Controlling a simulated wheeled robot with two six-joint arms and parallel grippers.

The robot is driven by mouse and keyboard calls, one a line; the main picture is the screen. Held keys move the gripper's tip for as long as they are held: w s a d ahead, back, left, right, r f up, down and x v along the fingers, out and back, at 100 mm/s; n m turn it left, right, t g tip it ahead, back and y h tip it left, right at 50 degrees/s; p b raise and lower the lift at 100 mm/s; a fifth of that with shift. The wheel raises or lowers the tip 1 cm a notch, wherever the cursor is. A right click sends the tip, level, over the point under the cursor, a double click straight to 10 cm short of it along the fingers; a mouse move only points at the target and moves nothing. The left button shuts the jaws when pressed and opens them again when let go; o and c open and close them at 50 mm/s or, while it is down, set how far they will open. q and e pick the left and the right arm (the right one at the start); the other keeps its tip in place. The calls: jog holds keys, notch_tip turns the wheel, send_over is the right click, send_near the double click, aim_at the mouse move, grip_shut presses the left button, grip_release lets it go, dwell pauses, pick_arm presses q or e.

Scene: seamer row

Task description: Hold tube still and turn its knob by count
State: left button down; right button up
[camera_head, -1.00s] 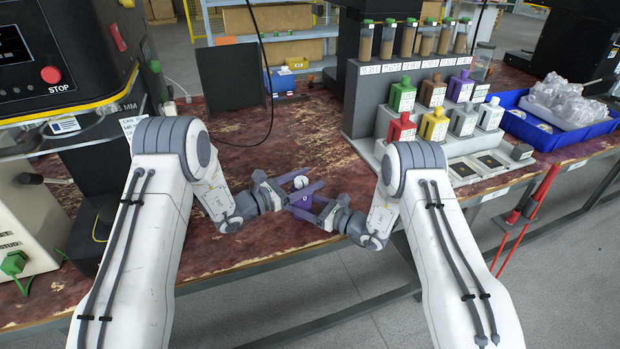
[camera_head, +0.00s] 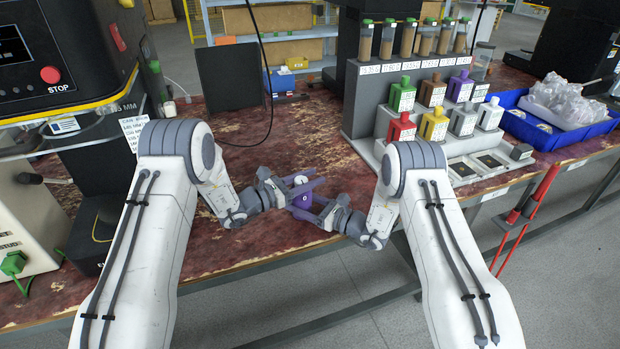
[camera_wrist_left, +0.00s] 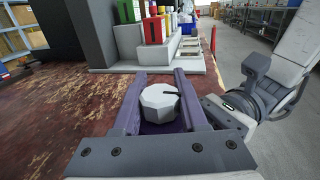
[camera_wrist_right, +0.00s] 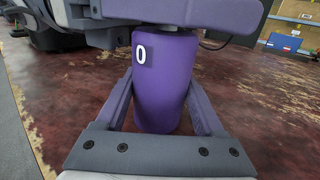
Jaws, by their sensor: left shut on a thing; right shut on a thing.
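A purple tube (camera_head: 301,201) stands upright above the table near its front edge, with a white knob (camera_head: 301,180) on top. In the right wrist view the tube (camera_wrist_right: 163,95) shows a label reading 0. My right gripper (camera_wrist_right: 160,88) is shut on the tube's body. My left gripper (camera_wrist_left: 163,78) is shut on the knob from the side, one finger on each side. In the left wrist view the faceted knob (camera_wrist_left: 157,104) has a dark line on top pointing right. My left gripper covers the tube's upper end in the right wrist view.
A grey stepped rack (camera_head: 361,120) with several coloured bottles and tubes stands to the right on the worn red table (camera_head: 250,150). A blue tray (camera_head: 540,135) with clear bags is beyond it. A machine (camera_head: 50,60) stands at the left.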

pick_arm(q)
jog(key=shift+s+d+m+g+h, duration=0.1)
jog(key=shift+s+m+g+h, duration=0.25)
jog(key=shift+m+g, duration=1.55)
jog(key=shift+s+m+g+h, duration=0.3)
jog(key=shift+m+g, duration=0.85)
jog(key=shift+g, duration=1.5)
jog(key=shift+s+d+m+g+h, duration=0.1)
jog(key=shift+s+m+g+h, duration=0.25)
jog(key=shift+m+g, duration=1.55)
jog(key=shift+s+a+g, duration=0.1)
jog(key=shift+s+g, duration=0.15)
jog(key=shift+g, duration=0.8)
jog(key=shift+c, duration=2.2)
grip_release()
notch_tip(320, 180, up, 10)
